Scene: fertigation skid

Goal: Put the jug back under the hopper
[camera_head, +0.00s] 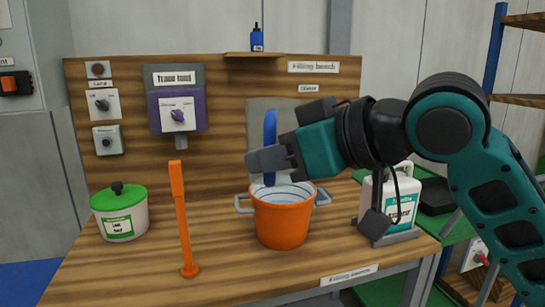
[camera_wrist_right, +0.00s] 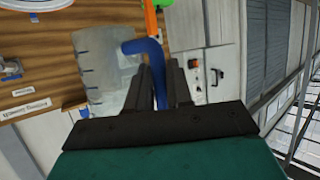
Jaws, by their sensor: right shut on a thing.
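My right gripper (camera_head: 275,160) is shut on the blue handle (camera_head: 270,135) of a translucent grey jug (camera_head: 256,120), above the orange bucket (camera_head: 282,222). The jug body shows behind the handle and is partly covered by my gripper. In the right wrist view, the jug (camera_wrist_right: 103,68) is left of the jaws, with the blue handle (camera_wrist_right: 152,50) between them. What seems to be the hopper (camera_head: 177,95), a grey unit with a purple front and a dial, is on the back panel at left, with a short spout below. My left gripper is not in view.
An orange post (camera_head: 181,215) stands on the wooden bench below the spout. A white tub (camera_head: 120,218) with a green lid is at left. A white canister (camera_head: 402,200) is at right. A blue bottle (camera_head: 257,40) stands on a small top shelf.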

